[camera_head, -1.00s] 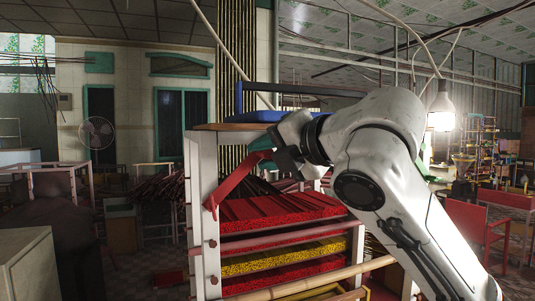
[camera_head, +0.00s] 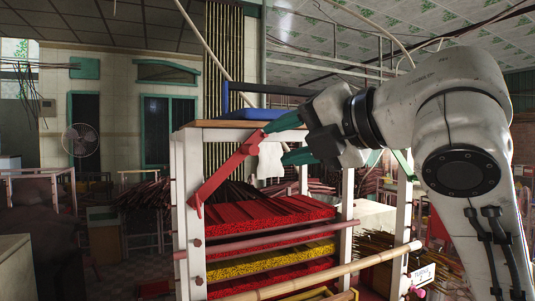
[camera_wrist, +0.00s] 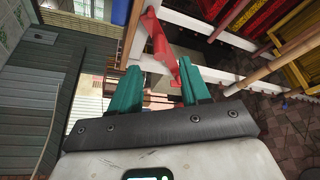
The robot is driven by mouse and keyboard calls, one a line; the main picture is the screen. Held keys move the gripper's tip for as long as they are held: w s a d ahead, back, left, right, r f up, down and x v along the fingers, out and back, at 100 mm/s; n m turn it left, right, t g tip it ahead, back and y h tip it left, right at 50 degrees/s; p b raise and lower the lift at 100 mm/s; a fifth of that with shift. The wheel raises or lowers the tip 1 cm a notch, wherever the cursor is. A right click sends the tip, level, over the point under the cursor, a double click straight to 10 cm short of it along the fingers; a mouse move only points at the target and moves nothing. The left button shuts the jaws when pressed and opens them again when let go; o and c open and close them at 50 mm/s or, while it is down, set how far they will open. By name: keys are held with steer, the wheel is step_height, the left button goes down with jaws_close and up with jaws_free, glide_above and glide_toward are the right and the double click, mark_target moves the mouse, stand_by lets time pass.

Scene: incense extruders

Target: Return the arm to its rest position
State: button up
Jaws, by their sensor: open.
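My gripper (camera_head: 284,138) is open, with its two green fingers apart and nothing held between them. In the head view it is in front of the white-framed rack, beside its red lever (camera_head: 226,170). The fingers point left toward the rack's upper part. In the wrist view my gripper (camera_wrist: 158,90) shows both green fingertips. The red lever (camera_wrist: 160,45) lies just beyond them, its lower end near the right finger; I cannot tell whether they touch. My white arm comes in from the right and is bent at the elbow.
The rack (camera_head: 183,235) holds layers of red incense sticks (camera_head: 262,221) and yellow ones (camera_head: 270,259). A bamboo pole (camera_head: 330,271) crosses its front. A blue item (camera_head: 258,114) is on its top. A fan (camera_head: 80,140) stands far left.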

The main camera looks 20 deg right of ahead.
steer(key=shift+v, duration=1.05)
steer(key=w+d+f+m+g+h, duration=0.1)
steer(key=w+d+f+m, duration=0.1)
steer(key=f+m, duration=0.95)
steer(key=w+d+f+m+g, duration=0.15)
steer(key=f+m, duration=0.25)
steer(key=f, duration=1.4)
steer(key=s+f+m+g+h, duration=0.1)
steer(key=s+f+m+g, duration=0.15)
steer(key=f, duration=0.75)
steer(key=s+f+m+g, duration=0.1)
steer(key=s+f+m, duration=0.3)
steer(key=f, duration=0.6)
steer(key=s+f+m+g+h, duration=0.1)
steer(key=s+f+m+g, duration=0.2)
steer(key=s+f, duration=0.6)
steer(key=s+d+f+m+g+h, duration=0.1)
steer(key=s+f+m+g+h, duration=0.1)
steer(key=s+f, duration=0.8)
steer(key=s+m+g, duration=0.1)
steer(key=s+g, duration=0.1)
steer(key=s, duration=0.4)
steer(key=shift+s+d+g, duration=0.3)
steer(key=shift+s+g, duration=0.05)
steer(key=shift+g, duration=0.05)
